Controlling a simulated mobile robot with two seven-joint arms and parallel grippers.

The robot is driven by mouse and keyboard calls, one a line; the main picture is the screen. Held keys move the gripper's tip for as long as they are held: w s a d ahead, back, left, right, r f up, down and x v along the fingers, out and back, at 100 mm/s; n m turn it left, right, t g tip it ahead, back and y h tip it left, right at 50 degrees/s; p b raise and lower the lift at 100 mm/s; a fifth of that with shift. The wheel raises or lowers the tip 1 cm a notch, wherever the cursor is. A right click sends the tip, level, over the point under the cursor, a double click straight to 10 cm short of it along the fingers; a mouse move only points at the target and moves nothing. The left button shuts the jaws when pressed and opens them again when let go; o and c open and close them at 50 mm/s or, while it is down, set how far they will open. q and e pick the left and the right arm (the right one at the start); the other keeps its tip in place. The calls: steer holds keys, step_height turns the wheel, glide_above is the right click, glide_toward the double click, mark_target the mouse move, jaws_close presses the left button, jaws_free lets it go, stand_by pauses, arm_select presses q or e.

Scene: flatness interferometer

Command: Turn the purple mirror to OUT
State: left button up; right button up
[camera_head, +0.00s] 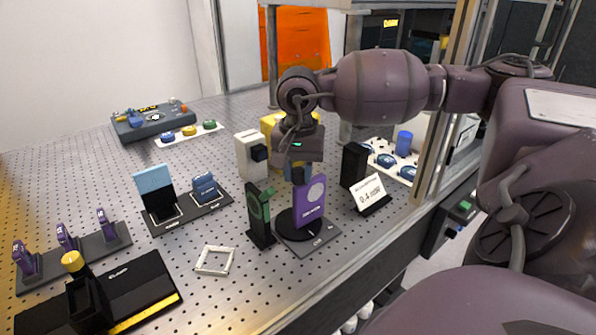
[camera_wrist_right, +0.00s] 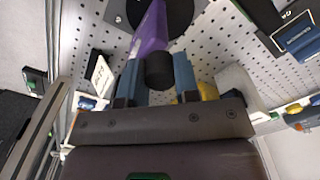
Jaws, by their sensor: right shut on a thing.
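The purple mirror (camera_head: 310,203) stands upright on a round black turntable on a dark base plate (camera_head: 313,247), right of the table's middle. It has a pale round disc on its face. My right gripper (camera_head: 299,172) comes down from above and is shut on the black knob at the mirror's top. In the right wrist view the black knob (camera_wrist_right: 160,70) sits between the two blue fingers, with the purple mirror (camera_wrist_right: 152,32) beyond it. The lettering on the base plate is too small to read surely. My left gripper is not in view.
A black and green holder (camera_head: 260,216) stands close left of the mirror. A black block (camera_head: 353,165) and a white "0.4" sign (camera_head: 369,192) stand close right. A white square frame (camera_head: 214,260) lies on the perforated table, with bare surface around it.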

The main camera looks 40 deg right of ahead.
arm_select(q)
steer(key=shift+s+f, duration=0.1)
arm_select(e)
steer(key=shift+r, duration=0.1)
steer(key=o, duration=0.6)
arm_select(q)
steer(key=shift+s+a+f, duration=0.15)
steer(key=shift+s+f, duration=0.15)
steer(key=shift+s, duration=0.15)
arm_select(e)
steer(key=o, duration=0.3)
step_height(320, 180, up, 10)
steer(key=shift+f, duration=0.15)
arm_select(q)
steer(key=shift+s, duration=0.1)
arm_select(e)
steer(key=shift+r, duration=0.5)
